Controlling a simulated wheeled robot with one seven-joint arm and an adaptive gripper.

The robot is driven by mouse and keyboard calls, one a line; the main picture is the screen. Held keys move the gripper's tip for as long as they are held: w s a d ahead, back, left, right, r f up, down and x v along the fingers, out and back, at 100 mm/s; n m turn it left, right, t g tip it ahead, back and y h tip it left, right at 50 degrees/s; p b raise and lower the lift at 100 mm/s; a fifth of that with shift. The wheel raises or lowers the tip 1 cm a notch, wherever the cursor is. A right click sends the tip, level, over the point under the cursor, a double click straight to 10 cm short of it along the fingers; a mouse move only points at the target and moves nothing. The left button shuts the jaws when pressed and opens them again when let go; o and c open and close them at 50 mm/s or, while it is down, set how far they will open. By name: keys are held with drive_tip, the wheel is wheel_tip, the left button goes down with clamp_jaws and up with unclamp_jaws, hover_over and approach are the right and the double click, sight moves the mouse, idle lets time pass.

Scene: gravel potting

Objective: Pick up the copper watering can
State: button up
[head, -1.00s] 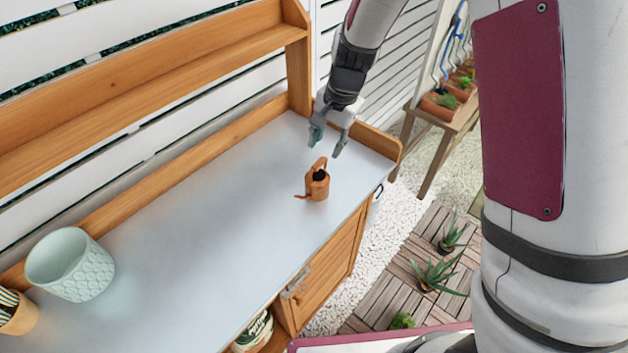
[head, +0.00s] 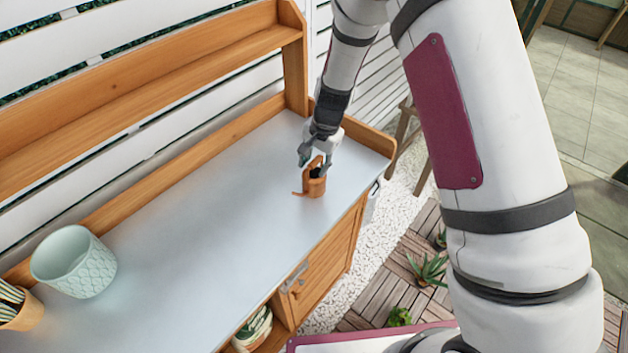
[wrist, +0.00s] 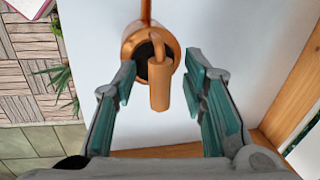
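The small copper watering can (head: 315,187) stands upright on the pale grey bench top near its right end, its spout pointing left in the head view. My gripper (head: 314,164) is just above it, pointing down. In the wrist view the can (wrist: 134,45) shows from above, its handle (wrist: 159,85) lying between the fingers. The gripper (wrist: 160,92) is open there, with a green-padded finger on each side of the handle and a gap on both sides. The fingers do not appear to touch the can.
A mint green pot (head: 75,262) and a terracotta pot (head: 24,313) with striped items stand at the bench's left. A wooden shelf (head: 150,85) runs along the back. A raised wooden edge (head: 365,137) borders the right end. The bench middle is clear.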

clamp_jaws()
drive_tip(key=shift+r, duration=0.1)
drive_tip(key=shift+w+r, duration=0.1)
drive_tip(key=shift+r, duration=0.35)
drive_tip(key=r, duration=0.1)
drive_tip(key=r+b, duration=0.1)
drive_tip(key=shift+s+d+r, duration=0.15)
drive_tip(key=shift+s+r, duration=0.05)
drive_tip(key=shift+r, duration=0.1)
drive_tip(key=s+d, duration=0.3)
drive_tip(key=s, duration=0.4)
drive_tip(key=s+d+r+b, duration=0.1)
drive_tip(key=s+d, duration=0.3)
drive_tip(key=s, duration=0.2)
drive_tip(key=shift+s+d+r, duration=0.2)
drive_tip(key=shift+s+d, duration=0.1)
drive_tip(key=shift+s, duration=0.05)
